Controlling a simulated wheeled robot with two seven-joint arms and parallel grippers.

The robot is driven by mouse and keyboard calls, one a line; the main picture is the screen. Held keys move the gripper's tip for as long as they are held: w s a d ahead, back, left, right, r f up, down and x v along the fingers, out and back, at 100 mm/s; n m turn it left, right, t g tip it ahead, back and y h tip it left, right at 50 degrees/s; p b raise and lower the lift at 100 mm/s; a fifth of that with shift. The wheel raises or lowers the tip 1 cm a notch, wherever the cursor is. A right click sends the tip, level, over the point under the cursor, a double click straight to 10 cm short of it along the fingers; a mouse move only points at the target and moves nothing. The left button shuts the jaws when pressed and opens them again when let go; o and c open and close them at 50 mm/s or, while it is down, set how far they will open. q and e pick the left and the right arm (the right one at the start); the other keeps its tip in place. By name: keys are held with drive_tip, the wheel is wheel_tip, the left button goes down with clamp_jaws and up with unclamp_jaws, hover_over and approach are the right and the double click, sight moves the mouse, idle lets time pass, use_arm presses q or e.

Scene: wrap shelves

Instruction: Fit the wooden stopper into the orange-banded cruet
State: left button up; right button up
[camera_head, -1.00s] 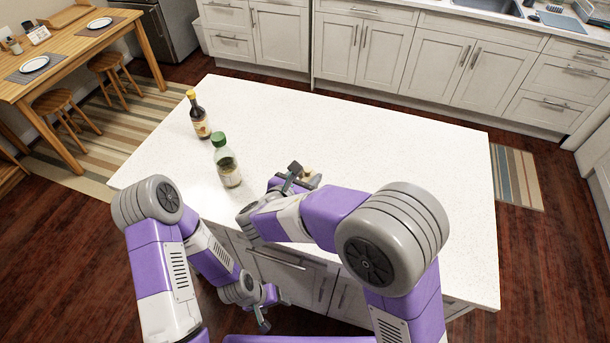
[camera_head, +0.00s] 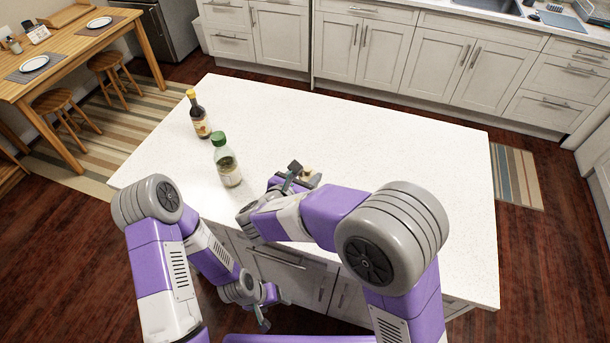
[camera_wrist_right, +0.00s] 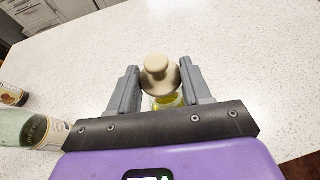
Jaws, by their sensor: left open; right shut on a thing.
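The wooden stopper (camera_wrist_right: 158,68) is pale beige with a round knob and a wider collar. My right gripper (camera_wrist_right: 159,80) is shut on it, with a finger on each side of the collar. A glass vessel with yellow contents, seemingly the cruet (camera_wrist_right: 166,102), shows just below the stopper. It is mostly hidden, its orange band cannot be made out, and I cannot tell whether the stopper is seated in it. In the head view the stopper (camera_head: 307,172) shows beside the right gripper (camera_head: 297,176) over the counter's near side. My left gripper (camera_head: 266,312) is open and empty, low before the counter.
A green-capped bottle (camera_head: 228,165) stands left of my right gripper; it also shows in the wrist view (camera_wrist_right: 38,130). A dark bottle with a yellow cap (camera_head: 199,118) stands farther back left. The white countertop (camera_head: 380,135) is clear behind and to the right.

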drive_tip(key=shift+f+b, duration=1.1)
drive_tip(key=shift+f, duration=0.25)
drive_tip(key=o, duration=1.1)
drive_tip(key=p+v, duration=0.1)
drive_tip(key=v, duration=0.6)
drive_tip(key=shift+s+a+r, duration=0.1)
drive_tip(key=shift+s+r, duration=0.05)
drive_tip(key=shift+s, duration=0.1)
